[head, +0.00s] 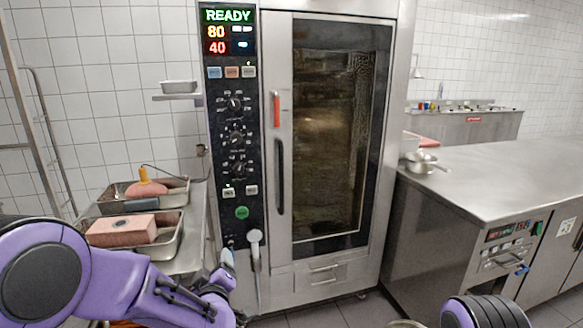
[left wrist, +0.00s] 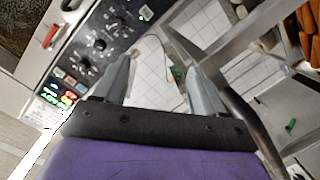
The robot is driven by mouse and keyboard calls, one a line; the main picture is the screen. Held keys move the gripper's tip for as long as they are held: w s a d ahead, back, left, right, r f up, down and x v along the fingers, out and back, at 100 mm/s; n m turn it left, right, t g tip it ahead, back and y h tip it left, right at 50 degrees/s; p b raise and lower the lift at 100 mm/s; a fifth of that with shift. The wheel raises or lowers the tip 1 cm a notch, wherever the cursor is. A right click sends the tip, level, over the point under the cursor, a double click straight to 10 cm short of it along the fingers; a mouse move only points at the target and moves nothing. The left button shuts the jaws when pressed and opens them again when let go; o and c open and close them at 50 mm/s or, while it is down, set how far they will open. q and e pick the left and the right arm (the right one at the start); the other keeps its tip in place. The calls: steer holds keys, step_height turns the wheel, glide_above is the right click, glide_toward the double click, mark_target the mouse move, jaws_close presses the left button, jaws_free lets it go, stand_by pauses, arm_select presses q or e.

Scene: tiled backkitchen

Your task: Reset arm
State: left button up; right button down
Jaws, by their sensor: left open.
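My left arm (head: 120,285) is purple and comes in from the lower left in the head view. Its gripper (head: 227,260) is in front of the lower left part of the tall oven, close to the white hand shower (head: 255,240). In the left wrist view the gripper (left wrist: 155,75) has its two grey fingers spread apart, with nothing between them; wall tiles show through the gap. Part of my right arm (head: 485,312) shows at the lower right edge; its gripper is out of the picture.
The steel oven (head: 330,140) has a closed glass door and a panel reading READY. Trays (head: 170,245) with a pink block (head: 122,231) and other food stand on the left. A steel counter (head: 490,180) stands on the right. Some tiled floor (head: 340,314) shows in front.

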arm_select(q)
steer(key=s+a+f+m+g, duration=0.1)
steer(key=s+a+f+g, duration=0.25)
steer(key=s+f, duration=0.7)
steer(key=s+a+f+m+g, duration=0.2)
steer(key=s+a+f+g, duration=0.15)
steer(key=s+f, duration=0.7)
steer(key=s+a+f+g, duration=0.2)
steer(key=s+f, duration=0.3)
steer(key=s, duration=0.5)
steer(key=s+a+f+g, duration=0.2)
steer(key=s+f, duration=0.3)
steer(key=s, duration=0.6)
steer(key=shift+a+f+g, duration=0.25)
steer(key=shift+f+g, duration=0.15)
steer(key=shift+g, duration=0.5)
steer(key=shift+s, duration=0.1)
